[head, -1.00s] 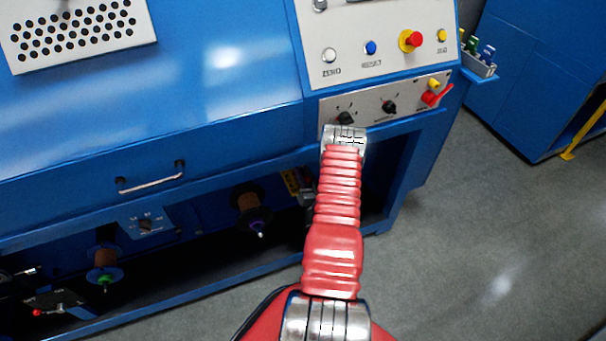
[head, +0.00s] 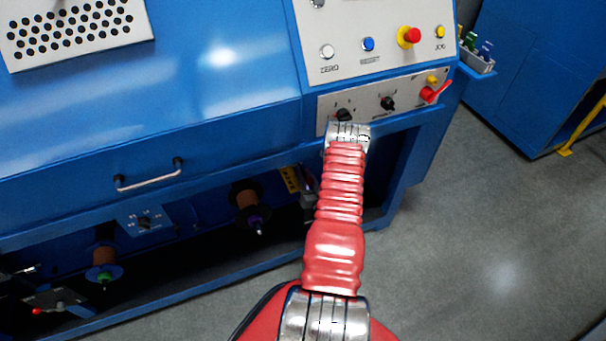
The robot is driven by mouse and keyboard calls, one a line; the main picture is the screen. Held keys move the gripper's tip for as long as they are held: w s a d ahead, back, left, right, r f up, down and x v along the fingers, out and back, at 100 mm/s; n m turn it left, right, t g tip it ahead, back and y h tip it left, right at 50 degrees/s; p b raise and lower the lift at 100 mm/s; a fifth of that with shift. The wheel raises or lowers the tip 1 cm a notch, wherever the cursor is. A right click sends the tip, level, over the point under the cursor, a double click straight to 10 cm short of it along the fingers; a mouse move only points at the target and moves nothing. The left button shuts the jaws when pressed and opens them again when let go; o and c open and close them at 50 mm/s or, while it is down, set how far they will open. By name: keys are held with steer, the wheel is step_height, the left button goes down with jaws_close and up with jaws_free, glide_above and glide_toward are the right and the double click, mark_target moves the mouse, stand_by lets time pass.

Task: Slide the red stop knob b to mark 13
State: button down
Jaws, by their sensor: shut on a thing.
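I cannot make out a stop knob marked b, a scale or a mark 13. A small red knob (head: 37,311) shows at the lower left beside a small plate under the blue machine; I cannot tell whether it is the one named. My red, ribbed arm reaches up the middle of the picture to a silver joint in front of the lower control panel. My gripper is not seen; it is hidden beyond that joint, so what it touches does not show.
The blue machine (head: 200,90) fills the left. Its control panel (head: 345,60) carries a red mushroom button (head: 409,36) and a red lever (head: 435,92). Spools (head: 247,197) sit in the dark lower bay. Grey floor (head: 480,220) is clear at right.

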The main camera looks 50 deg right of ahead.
steer(key=c, duration=1.4)
jaws_free()
steer(key=shift+c, duration=0.2)
steer(key=v, duration=1.3)
steer(key=shift+s+a, duration=0.2)
steer(key=shift+s, duration=0.05)
steer(key=shift+f, duration=0.2)
